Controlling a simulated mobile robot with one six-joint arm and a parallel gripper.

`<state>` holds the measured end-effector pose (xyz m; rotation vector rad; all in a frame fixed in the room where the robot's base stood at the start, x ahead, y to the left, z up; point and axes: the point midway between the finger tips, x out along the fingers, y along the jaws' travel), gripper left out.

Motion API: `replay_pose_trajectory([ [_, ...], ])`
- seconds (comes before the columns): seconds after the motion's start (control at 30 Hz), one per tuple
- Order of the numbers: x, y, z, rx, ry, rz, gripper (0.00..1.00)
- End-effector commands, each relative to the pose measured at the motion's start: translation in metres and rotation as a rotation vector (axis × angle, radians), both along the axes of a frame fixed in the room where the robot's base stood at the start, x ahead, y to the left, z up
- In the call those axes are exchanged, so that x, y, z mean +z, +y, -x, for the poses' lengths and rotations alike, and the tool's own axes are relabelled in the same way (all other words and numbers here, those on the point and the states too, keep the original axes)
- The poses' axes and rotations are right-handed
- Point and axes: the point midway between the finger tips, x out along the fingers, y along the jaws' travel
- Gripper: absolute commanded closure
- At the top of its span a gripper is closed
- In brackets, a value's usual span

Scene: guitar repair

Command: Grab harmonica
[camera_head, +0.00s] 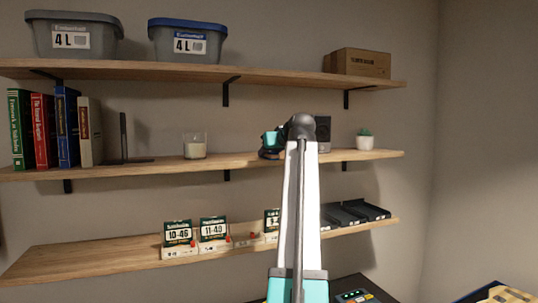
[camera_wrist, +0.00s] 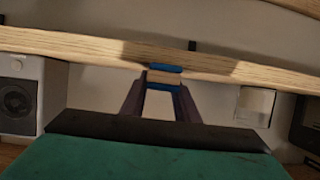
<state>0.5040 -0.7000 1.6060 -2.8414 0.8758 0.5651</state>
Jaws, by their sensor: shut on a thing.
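The harmonica (camera_wrist: 164,68) shows in the wrist view as a small thing with blue faces and a tan middle band. My gripper (camera_wrist: 163,79) has its two dark fingers closed on it. The harmonica appears close to the front edge of the wooden middle shelf (camera_wrist: 70,47); I cannot tell whether it touches the shelf.
The wrist view appears upside down. A grey speaker (camera_head: 322,130) is right of my arm and a glass candle (camera_head: 195,147) left, both on the middle shelf. Books (camera_head: 67,128) stand far left. String packs (camera_head: 178,236) and black trays (camera_head: 365,211) are on the lower shelf.

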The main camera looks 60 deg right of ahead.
Motion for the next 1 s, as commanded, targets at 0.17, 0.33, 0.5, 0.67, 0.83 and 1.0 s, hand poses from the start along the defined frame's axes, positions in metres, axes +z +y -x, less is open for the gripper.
replay_pose_trajectory([
  [0.17, 0.003, -0.001, 0.0, 0.0, -0.001, 0.001, 0.96],
  [0.33, 0.011, -0.001, 0.0, 0.0, -0.001, 0.001, 0.96],
  [0.5, 0.02, 0.0, -0.001, 0.001, -0.001, 0.0, 0.96],
  [0.67, 0.03, 0.0, -0.001, 0.001, -0.001, 0.002, 0.96],
  [0.83, 0.034, 0.006, 0.006, 0.0, 0.0, 0.001, 0.96],
  [1.0, 0.035, 0.018, 0.022, 0.0, -0.001, 0.002, 0.96],
])
